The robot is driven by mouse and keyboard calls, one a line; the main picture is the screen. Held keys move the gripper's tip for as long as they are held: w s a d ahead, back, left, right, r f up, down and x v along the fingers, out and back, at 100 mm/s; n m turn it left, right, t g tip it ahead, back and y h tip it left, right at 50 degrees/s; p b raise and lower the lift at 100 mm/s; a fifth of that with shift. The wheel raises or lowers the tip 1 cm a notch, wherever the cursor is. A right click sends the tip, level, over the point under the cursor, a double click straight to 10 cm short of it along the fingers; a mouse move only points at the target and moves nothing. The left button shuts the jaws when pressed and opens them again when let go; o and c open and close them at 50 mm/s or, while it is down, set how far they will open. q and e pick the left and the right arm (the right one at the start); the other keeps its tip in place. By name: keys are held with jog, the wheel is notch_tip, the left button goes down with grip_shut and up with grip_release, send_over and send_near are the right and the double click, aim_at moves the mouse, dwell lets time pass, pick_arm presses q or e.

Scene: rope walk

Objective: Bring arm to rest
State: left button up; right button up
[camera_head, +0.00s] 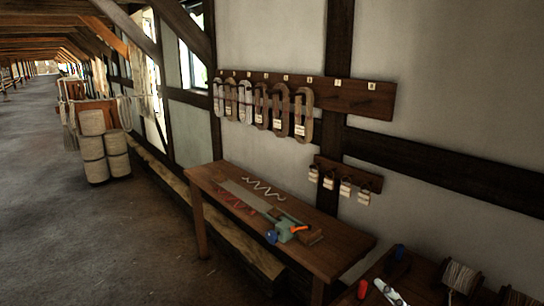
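Neither of my grippers shows in the head view, and no part of my arms can be made out. I cannot tell from this view how either arm is held or whether a gripper holds anything. A wooden workbench (347,247) stands against the wall in the middle right. On it lie a green and grey tool with a blue knob (285,230), a pale zigzag cord (262,188) and a reddish zigzag cord (238,201).
Looped hanks (262,106) hang from a wall rail (350,98); small tagged items (345,187) hang below. A second table (422,284) at bottom right holds a red item (362,289), a white item (388,292) and a spool (458,277). Rope coils (92,146) stand left; floor (70,240) is clear.

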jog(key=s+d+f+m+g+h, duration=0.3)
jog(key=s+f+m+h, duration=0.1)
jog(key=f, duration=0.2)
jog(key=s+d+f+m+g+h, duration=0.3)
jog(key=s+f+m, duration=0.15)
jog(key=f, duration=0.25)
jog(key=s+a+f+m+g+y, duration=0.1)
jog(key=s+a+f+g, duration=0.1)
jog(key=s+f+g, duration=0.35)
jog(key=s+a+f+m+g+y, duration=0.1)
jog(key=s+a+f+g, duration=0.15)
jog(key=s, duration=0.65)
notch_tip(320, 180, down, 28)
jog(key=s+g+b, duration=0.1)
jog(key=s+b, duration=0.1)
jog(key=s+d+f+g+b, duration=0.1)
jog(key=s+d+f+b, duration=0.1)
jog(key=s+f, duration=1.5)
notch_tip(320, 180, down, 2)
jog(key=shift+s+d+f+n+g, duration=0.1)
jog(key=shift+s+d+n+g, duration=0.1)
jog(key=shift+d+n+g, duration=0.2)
